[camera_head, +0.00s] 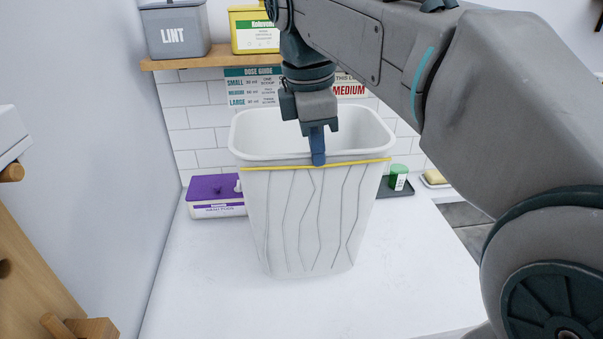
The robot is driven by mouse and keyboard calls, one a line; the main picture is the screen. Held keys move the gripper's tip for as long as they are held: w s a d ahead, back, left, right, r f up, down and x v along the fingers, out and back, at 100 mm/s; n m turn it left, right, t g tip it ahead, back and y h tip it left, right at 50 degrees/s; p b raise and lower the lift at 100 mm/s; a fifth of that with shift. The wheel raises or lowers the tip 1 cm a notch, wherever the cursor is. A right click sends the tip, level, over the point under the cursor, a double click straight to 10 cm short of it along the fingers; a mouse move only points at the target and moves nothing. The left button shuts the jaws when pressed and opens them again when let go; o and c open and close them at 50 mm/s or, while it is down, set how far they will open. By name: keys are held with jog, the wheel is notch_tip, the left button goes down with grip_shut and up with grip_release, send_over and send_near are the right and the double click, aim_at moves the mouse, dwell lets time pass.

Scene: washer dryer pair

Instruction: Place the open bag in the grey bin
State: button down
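The open bag (308,222) is a tall white container with dark crease lines and a yellow band below its front rim. It stands upright in the middle of the view, its mouth facing up. My gripper (318,147) reaches down from above to the middle of the bag's front rim. One blue finger shows in front of the rim, reaching the yellow band. The other finger is hidden, so I cannot tell whether the gripper is closed on the rim. A grey bin marked LINT (174,33) stands on the shelf at the upper left.
A wooden shelf (190,61) also carries a yellow tin (254,30). A purple-lidded box (214,193), a green-capped jar (398,177) and a dish with yellow soap (436,178) stand around the bag. The white counter (205,285) is clear in front. A wooden piece (35,265) stands at left.

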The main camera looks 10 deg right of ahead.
aim_at(302, 198)
jog(key=shift+w+a+f, duration=0.2)
jog(key=shift+a+f, duration=0.2)
jog(key=shift+a, duration=0.2)
jog(key=shift+w+a+f, duration=0.2)
jog(key=shift+a+f, duration=0.2)
jog(key=shift+a, duration=0.15)
jog(key=shift+f, duration=2)
jog(key=c, duration=1.7)
grip_release()
